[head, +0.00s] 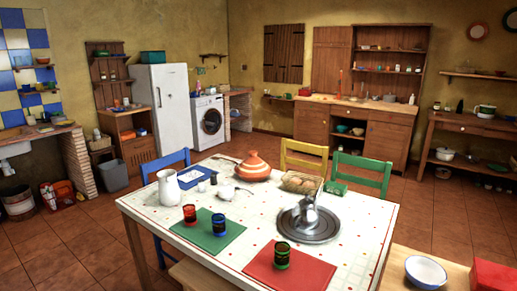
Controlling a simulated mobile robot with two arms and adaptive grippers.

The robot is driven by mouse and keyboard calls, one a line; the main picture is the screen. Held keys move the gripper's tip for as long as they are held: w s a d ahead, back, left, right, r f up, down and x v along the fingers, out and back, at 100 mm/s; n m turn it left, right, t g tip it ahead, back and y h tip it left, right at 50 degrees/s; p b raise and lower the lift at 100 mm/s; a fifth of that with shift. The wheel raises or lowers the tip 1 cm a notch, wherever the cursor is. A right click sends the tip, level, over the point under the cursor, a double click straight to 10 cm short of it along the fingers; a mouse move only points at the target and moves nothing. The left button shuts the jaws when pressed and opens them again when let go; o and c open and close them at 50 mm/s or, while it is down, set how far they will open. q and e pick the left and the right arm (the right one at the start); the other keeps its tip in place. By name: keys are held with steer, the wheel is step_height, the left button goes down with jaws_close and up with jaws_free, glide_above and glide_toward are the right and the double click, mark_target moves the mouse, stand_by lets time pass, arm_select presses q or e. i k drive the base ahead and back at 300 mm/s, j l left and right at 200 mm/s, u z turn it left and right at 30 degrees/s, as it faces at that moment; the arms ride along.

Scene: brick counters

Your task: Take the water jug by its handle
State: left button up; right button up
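A white jug (168,188) stands upright near the left edge of the dining table (262,232). It is small in the picture, and I cannot make out its handle clearly. A silver metal pot (306,212) stands on a round metal tray (324,234) toward the right of the same table. Neither of my grippers is in view.
Red and blue glasses (190,215) (218,224) are on a green mat (224,243); a green glass (281,256) is on a red mat (315,275). A terracotta tagine (253,167) and a basket (300,183) stand behind. Chairs surround the table.

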mark_target(169, 190)
steer(key=i+j, duration=0.4)
steer(key=i+j+z, duration=0.15)
steer(key=i+j, duration=0.2)
steer(key=j, duration=0.3)
